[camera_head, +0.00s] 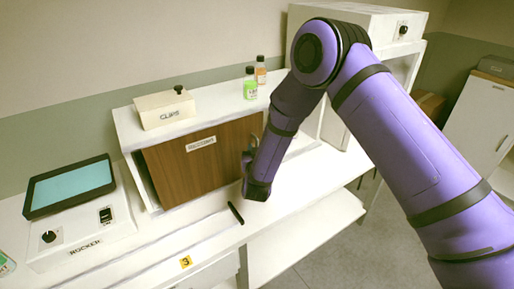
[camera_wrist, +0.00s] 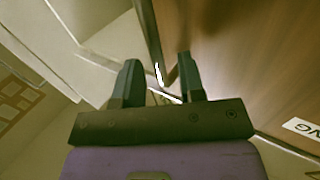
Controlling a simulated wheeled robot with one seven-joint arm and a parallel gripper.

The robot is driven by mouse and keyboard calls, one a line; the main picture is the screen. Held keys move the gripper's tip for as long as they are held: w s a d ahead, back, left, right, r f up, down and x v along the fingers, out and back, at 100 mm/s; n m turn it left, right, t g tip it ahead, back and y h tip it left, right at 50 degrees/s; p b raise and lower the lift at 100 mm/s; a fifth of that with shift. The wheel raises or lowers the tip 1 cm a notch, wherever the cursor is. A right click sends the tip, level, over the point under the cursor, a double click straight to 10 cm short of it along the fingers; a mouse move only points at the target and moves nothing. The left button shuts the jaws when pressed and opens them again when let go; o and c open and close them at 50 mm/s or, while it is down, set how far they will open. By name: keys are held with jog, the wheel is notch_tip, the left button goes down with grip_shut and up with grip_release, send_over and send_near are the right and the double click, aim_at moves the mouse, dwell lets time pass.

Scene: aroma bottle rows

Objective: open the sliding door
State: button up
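The sliding door (camera_head: 195,165) is a brown wood-grain panel with a white label, standing in the front of a low white cabinet (camera_head: 128,130). It also fills the right of the wrist view (camera_wrist: 255,60). My gripper (camera_head: 248,158) is at the door's right edge in the head view, with its fingertips partly hidden. In the wrist view my gripper (camera_wrist: 158,76) has its two dark fingers apart. A thin bright strip, perhaps part of a handle, shows between them beside the door's edge. I cannot tell whether the fingers touch it.
A CLIPS box (camera_head: 165,109), a green bottle (camera_head: 250,88) and an orange-brown bottle (camera_head: 261,72) stand on the cabinet top. A rocker device (camera_head: 75,210) stands left. A dark bar handle (camera_head: 236,213) lies in front, near a yellow tag 3 (camera_head: 186,262).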

jog(key=s, duration=0.9)
jog(key=shift+d, duration=0.2)
jog(key=w+d+r+g+y, duration=0.1)
jog(key=w+d+r+g, duration=0.15)
jog(key=r, duration=0.55)
jog(key=w+d+r+g+y, duration=0.1)
jog(key=w+d+r, duration=0.15)
jog(key=r, duration=0.45)
jog(key=s+d+r+g, duration=0.3)
jog(key=s+d+r, duration=0.3)
jog(key=d+r, duration=0.5)
jog(key=s+d+r+g+h, duration=0.1)
jog(key=s+d+r+g, duration=0.1)
jog(key=s+d, duration=0.4)
jog(key=s+d+r+g, duration=0.2)
jog(key=s+d, duration=0.4)
jog(key=s, duration=0.8)
jog(key=s+d+r+g+h, duration=0.1)
jog(key=s+d+r, duration=0.3)
jog(key=s, duration=0.6)
jog(key=shift+s+d+r+m+g+h, duration=0.2)
jog(key=shift+s+d+m+g+h, duration=0.1)
jog(key=shift+d+g, duration=0.5)
jog(key=shift+w+d, duration=0.1)
